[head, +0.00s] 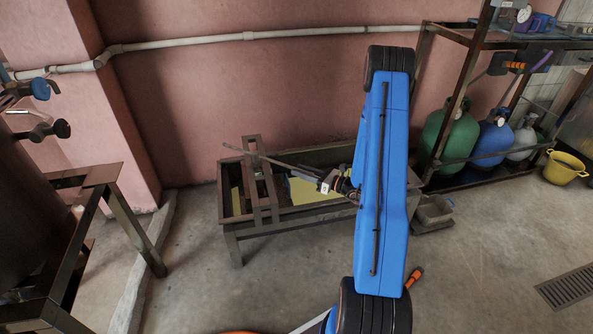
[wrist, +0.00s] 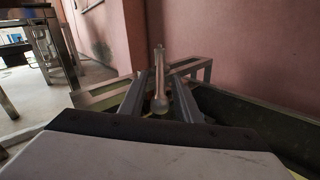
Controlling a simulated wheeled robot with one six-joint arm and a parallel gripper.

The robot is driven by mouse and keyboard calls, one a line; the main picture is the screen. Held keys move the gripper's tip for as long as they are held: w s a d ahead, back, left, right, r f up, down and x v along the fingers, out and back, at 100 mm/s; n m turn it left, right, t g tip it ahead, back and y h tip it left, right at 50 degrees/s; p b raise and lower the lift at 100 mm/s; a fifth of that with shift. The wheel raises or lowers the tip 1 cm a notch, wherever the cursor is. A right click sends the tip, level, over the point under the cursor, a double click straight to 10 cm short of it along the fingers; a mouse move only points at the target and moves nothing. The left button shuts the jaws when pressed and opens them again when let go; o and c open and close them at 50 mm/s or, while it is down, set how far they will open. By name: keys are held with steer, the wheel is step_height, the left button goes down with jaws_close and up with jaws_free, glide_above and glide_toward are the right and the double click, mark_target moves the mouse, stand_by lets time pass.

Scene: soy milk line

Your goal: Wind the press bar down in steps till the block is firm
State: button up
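The press bar (head: 285,164) is a thin dark rod sloping across an upright metal frame (head: 252,185) on a long trough bench (head: 290,225). Its near end reaches my gripper (head: 328,182). In the wrist view, the bar (wrist: 159,80) runs away from me between the two fingers of my gripper (wrist: 159,82), its rounded end lying between them. The fingers look apart, with a gap on each side of the bar. Pale yellow surfaces show in the trough on both sides of the frame. I cannot make out the block or its firmness.
A dark metal stand (head: 120,215) is at the left. A rack with gas cylinders, one green (head: 450,130), and a yellow bucket (head: 564,168) are at the right. A grey bin (head: 434,209) sits beside the bench. The floor in front of the bench is mostly clear.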

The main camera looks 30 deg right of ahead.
steer(key=shift+x, duration=1.15)
